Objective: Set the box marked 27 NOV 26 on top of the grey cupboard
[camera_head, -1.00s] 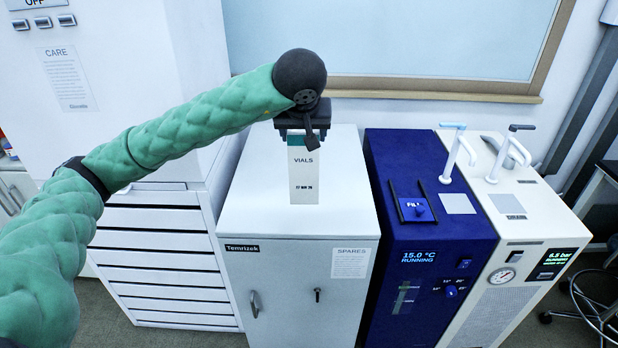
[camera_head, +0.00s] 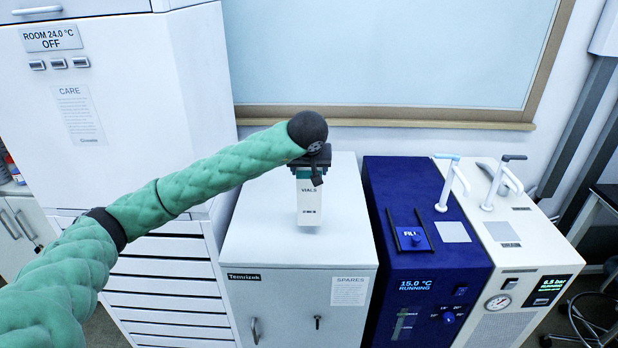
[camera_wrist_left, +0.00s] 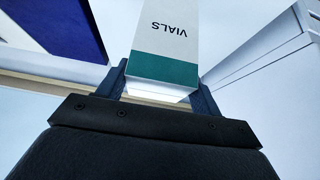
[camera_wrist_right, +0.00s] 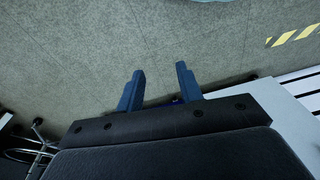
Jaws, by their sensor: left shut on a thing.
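A tall white box marked VIALS with a green band (camera_head: 309,205) is upright over the top of the pale grey cupboard (camera_head: 258,225) in the head view. A date line is on its lower face, too small to read surely now. My left gripper (camera_head: 309,172) is shut on the box's upper end from above. The left wrist view shows the green-banded end of the box (camera_wrist_left: 164,68) between the fingers. I cannot tell whether the box's base touches the cupboard top. My right gripper (camera_wrist_right: 160,80) is open and empty, seen only in its wrist view, over grey floor.
The cupboard top is otherwise bare in view. A dark blue machine (camera_head: 435,265) and a cream machine (camera_head: 530,255) with upright taps stand to its right. A tall white cabinet (camera_head: 110,110) stands left. A framed board (camera_head: 400,60) hangs behind.

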